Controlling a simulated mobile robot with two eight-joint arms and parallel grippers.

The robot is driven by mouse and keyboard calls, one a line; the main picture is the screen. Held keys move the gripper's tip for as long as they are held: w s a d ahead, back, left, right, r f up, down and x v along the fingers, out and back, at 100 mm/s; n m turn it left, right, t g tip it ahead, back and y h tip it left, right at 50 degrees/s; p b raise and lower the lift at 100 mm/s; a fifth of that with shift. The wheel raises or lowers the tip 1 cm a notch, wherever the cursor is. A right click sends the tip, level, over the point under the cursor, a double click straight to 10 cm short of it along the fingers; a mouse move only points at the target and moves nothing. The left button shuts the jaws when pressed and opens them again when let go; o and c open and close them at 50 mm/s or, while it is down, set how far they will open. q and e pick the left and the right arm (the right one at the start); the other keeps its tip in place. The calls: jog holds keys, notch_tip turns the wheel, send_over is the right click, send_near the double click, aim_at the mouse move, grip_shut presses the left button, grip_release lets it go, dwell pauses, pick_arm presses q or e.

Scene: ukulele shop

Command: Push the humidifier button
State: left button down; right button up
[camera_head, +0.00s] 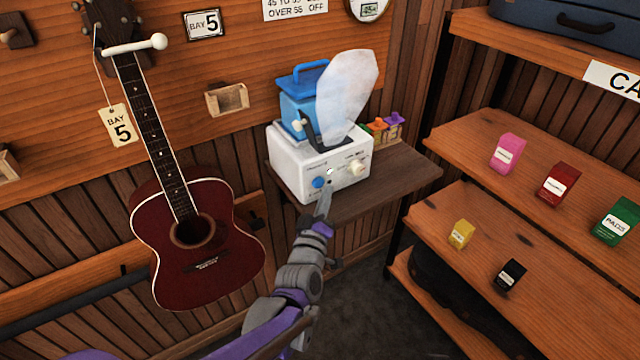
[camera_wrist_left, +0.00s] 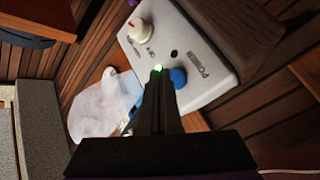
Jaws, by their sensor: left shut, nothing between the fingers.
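The humidifier (camera_head: 290,165) stands on a small dark wood shelf, with a white base, a blue tank and a pale plume of mist (camera_head: 347,95) above it. Its round blue button (camera_head: 319,182) is on the front face. My left gripper (camera_head: 326,192) is shut and empty, its tips at the front face just right of the button. I cannot tell whether the tips touch the face. My right gripper is out of view.
A red guitar (camera_head: 200,255) hangs on the wall at the left. Wooden shelves with small boxes (camera_head: 508,152) are at the right. The wooden shelf (camera_head: 410,175) is bare right of the humidifier.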

pick_arm(q)
jog(key=shift+w, duration=0.1)
dwell(0.6)
jog(key=shift+w+a, duration=0.25)
jog(key=shift+w+a, duration=0.3)
jog(key=shift+w, duration=0.15)
dwell(0.7)
jog(key=shift+s, duration=0.1)
jog(key=shift+s+d, duration=0.55)
jog(key=shift+s, duration=0.15)
jog(key=s+d, duration=0.3)
jog(key=s, duration=0.2)
jog(key=shift+d, duration=0.25)
dwell(0.4)
